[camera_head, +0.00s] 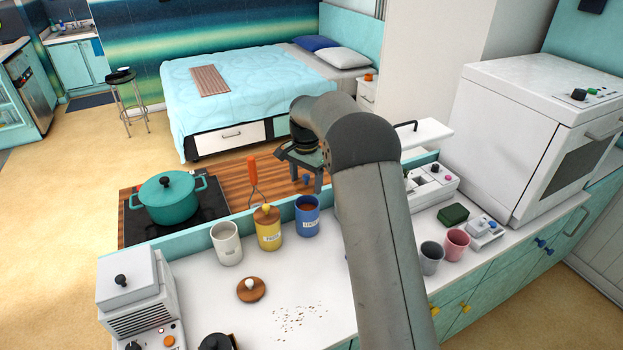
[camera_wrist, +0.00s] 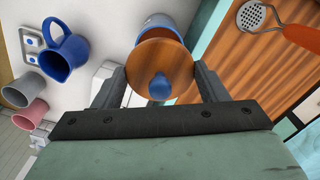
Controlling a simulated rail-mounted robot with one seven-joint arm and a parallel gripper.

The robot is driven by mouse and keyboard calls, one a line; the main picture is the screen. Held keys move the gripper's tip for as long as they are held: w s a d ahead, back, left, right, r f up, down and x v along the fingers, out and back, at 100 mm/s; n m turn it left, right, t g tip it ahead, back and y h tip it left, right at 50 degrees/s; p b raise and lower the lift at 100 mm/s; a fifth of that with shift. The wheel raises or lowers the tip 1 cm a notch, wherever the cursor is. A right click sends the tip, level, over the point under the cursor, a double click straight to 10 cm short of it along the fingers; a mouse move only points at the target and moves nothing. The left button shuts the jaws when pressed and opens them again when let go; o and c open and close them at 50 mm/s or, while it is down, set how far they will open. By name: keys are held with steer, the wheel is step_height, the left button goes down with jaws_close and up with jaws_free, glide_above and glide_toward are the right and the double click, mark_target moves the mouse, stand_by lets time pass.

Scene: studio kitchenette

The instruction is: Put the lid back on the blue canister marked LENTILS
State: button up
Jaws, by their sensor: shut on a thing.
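The blue canister (camera_head: 307,222) stands upright and open on the counter, with brown contents inside. Its pale label is too small to read. My gripper (camera_head: 305,184) is above and slightly behind it in the head view. In the wrist view its two fingers are shut on opposite edges of a round wooden lid (camera_wrist: 178,55) with a blue knob (camera_wrist: 160,88). The blue knob also shows between the fingers in the head view (camera_head: 306,179). In the wrist view the lid partly hides a canister with a bluish rim (camera_wrist: 160,20). The lid is apart from the blue canister.
A yellow canister (camera_head: 268,236) with its lid on and an open white canister (camera_head: 227,247) stand left of the blue one. A wooden lid with a white knob (camera_head: 251,293) lies on the counter. Brown bits (camera_head: 300,318) are scattered in front.

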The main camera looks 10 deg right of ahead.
steer(key=shift+f+b, duration=1.5)
steer(key=shift+f, duration=1.15)
steer(key=shift+f, duration=0.2)
stand_by(0.3)
steer(key=o, duration=1.2)
steer(key=shift+d, duration=0.1)
steer(key=shift+o, duration=0.2)
steer(key=shift+r, duration=0.2)
steer(key=shift+r+p, duration=2.45)
steer(key=shift+r, duration=0.9)
steer(key=shift+c, duration=0.3)
